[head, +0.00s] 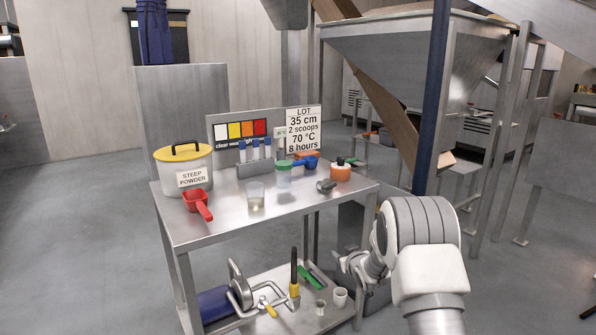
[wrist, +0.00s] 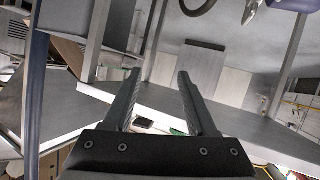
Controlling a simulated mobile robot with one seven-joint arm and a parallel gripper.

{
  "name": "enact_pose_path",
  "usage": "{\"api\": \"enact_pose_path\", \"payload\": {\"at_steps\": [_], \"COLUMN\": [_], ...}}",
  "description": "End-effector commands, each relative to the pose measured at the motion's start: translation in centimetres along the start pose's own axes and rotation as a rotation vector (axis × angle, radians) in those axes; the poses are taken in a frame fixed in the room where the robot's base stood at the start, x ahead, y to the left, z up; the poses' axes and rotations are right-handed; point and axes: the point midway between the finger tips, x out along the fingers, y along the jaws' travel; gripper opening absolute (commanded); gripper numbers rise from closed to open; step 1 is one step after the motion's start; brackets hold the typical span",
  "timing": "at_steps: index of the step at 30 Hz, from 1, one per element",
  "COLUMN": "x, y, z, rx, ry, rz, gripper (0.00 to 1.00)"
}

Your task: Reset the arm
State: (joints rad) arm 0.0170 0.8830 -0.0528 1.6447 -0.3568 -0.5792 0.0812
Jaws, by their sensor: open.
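My gripper (head: 352,268) is at the right of the metal cart in the head view, beside the level of its lower shelf. In the wrist view my gripper (wrist: 158,95) shows two dark fingers spread well apart, with nothing between them. It is open and empty. My white and grey arm (head: 425,240) reaches in from the lower right of the head view.
The cart's top (head: 225,226) bears a steep powder bucket (head: 168,184), red scoop (head: 198,202), beaker (head: 256,197), green-lidded jar (head: 284,174) and orange container (head: 341,173). The lower shelf (head: 335,318) holds tools and small white cups (head: 340,297). A blue post (head: 430,110) and hopper (head: 400,55) stand behind. Left floor is clear.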

Motion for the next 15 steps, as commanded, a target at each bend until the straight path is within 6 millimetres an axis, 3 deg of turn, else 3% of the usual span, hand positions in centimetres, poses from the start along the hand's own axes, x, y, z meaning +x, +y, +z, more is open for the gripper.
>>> {"api": "enact_pose_path", "payload": {"at_steps": [1, 6, 15], "x": [-1.4, -6.4, -16.8], "y": [0.5, 1.8, 2.5], "z": [-1.8, -5.5, -9.7], "rx": [0.004, 0.028, 0.083], "ry": [-0.014, -0.09, -0.224], "rz": [0.015, 0.058, 0.109], "gripper": [0.57, 0.57, 0.57]}}
